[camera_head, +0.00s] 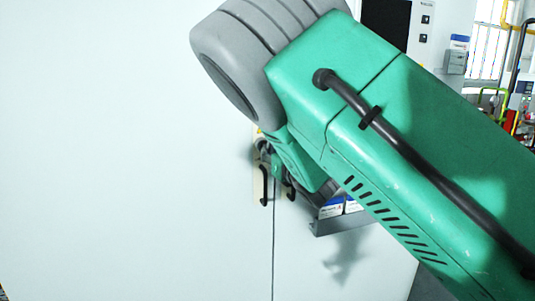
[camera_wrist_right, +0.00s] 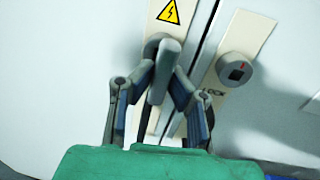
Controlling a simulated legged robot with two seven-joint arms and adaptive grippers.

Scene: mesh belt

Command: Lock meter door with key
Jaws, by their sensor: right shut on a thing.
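The meter door shows as a white cabinet (camera_head: 120,170) with a vertical seam between two leaves. A left lock plate (camera_wrist_right: 180,32) carries a yellow warning sign (camera_wrist_right: 170,13). My right gripper (camera_wrist_right: 158,75) is shut on a grey bar-shaped piece (camera_wrist_right: 168,60), apparently the key, in front of the left plate's round lock. Whether its end is inserted is hidden. My left gripper is not in view.
In the head view, a dark handle (camera_head: 264,186) hangs near the seam, and a grey tray (camera_head: 340,225) with blue-and-white items is fixed on the right leaf. My green right arm covers much of the right side. Wall equipment (camera_head: 456,60) and pipes stand behind.

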